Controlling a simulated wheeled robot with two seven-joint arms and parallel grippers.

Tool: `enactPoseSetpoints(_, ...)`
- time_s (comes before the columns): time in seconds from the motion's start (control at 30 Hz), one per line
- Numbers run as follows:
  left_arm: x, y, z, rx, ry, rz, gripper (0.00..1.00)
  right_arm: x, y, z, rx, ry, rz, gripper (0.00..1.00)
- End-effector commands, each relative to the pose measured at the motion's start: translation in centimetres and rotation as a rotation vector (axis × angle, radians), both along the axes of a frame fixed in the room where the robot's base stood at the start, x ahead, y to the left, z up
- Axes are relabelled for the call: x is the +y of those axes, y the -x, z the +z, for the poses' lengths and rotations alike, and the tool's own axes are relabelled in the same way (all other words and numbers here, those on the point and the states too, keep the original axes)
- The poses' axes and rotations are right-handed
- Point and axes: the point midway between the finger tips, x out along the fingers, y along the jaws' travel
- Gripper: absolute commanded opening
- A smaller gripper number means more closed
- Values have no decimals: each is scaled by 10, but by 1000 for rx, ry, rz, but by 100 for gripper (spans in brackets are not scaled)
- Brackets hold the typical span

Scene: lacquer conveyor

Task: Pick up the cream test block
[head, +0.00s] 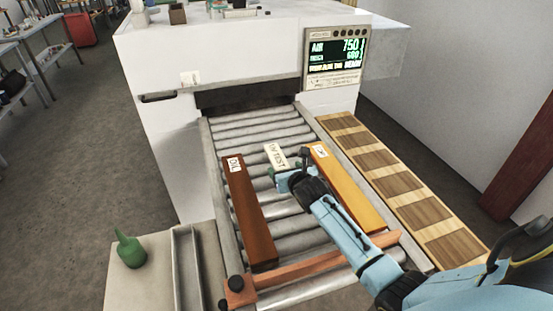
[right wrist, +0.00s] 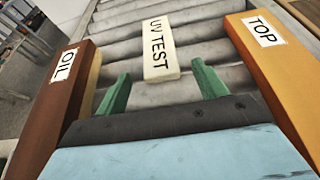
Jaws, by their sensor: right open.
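The cream test block (head: 276,155), marked UV TEST, lies flat on the roller conveyor between two long wooden pieces. In the right wrist view the cream block (right wrist: 160,50) lies ahead of my right gripper (right wrist: 160,88), roughly centred between its two green fingers. The fingers are apart and empty, with their tips near the block's near end. In the head view my right gripper (head: 279,176) is just on the near side of the block. My left gripper is not in view.
A dark brown board (head: 249,215) labelled OIL lies left of the block, and an orange board (head: 347,190) labelled TOP lies right. A wooden bar (head: 310,266) crosses the conveyor's near end. A green bottle (head: 130,251) stands at left. A white machine with a display (head: 335,57) stands behind.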

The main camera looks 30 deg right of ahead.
Motion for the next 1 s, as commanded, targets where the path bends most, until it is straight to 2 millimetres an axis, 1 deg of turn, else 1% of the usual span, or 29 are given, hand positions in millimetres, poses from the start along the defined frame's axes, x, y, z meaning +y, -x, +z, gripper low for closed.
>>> enactPoseSetpoints(0.03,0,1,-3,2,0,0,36,-1,-6,-5,-1,-4,-2,71)
enactPoseSetpoints(0.1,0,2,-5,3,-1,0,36,-4,-14,-8,0,-2,-1,71)
enactPoseSetpoints(0.2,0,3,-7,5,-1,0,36,-5,-21,-11,0,-2,-1,71)
enactPoseSetpoints(0.3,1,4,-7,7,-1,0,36,-6,-24,-11,-1,-1,1,71)
enactPoseSetpoints(0.53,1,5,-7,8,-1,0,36,-6,-25,-11,0,0,1,71)
enactPoseSetpoints(0.9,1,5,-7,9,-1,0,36,-6,-24,-11,0,0,0,22)
enactPoseSetpoints(0.93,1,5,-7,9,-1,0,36,-6,-24,-11,-1,0,0,22)
enactPoseSetpoints(0.97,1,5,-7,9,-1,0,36,-6,-24,-11,-1,0,0,19)
enactPoseSetpoints(1.0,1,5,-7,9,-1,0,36,-6,-24,-11,-1,0,0,19)
